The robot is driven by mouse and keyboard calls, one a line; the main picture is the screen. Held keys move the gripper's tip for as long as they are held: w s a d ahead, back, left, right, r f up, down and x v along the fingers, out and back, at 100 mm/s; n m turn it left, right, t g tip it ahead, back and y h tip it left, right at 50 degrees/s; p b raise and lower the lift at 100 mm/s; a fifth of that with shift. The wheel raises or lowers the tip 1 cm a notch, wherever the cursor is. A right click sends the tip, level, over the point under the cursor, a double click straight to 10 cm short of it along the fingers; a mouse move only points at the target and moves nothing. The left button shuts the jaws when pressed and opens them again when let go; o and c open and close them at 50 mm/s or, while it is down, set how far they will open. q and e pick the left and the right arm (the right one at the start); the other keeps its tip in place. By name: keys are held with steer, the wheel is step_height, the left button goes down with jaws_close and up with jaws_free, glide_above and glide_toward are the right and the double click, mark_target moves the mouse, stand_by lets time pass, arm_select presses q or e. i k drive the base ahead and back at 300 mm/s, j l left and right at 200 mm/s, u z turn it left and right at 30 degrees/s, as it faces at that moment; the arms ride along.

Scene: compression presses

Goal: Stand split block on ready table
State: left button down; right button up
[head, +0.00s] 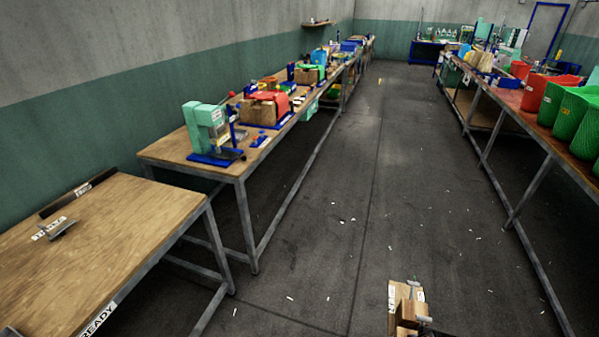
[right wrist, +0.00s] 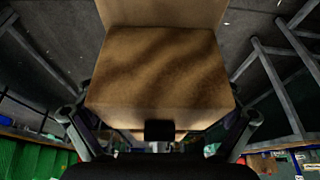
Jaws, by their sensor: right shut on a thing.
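The wooden split block (head: 405,312) shows at the bottom right of centre in the head view, above the floor, with a pale label on its left side. My right gripper (head: 418,304) is shut on it; grey finger parts show against the wood. In the right wrist view the brown block (right wrist: 160,70) fills the middle between the two fingers. The ready table (head: 130,220) is the wooden-topped table at the left, with a READY label (head: 97,320) on its front edge. The block is well to the right of this table. My left gripper is not in view.
A small metal piece with a label (head: 58,230) and a dark strip (head: 78,192) lie on the ready table; its middle is bare. A longer bench (head: 165,150) behind holds a green press (head: 207,125). Another bench with bins (head: 545,100) stands right. The floor between is open.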

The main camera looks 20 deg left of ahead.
mark_target(34, 283)
steer(key=u, duration=0.4)
steer(key=i+u, duration=0.15)
steer(key=u, duration=0.3)
steer(key=l+u, duration=0.1)
steer(key=u, duration=2.1)
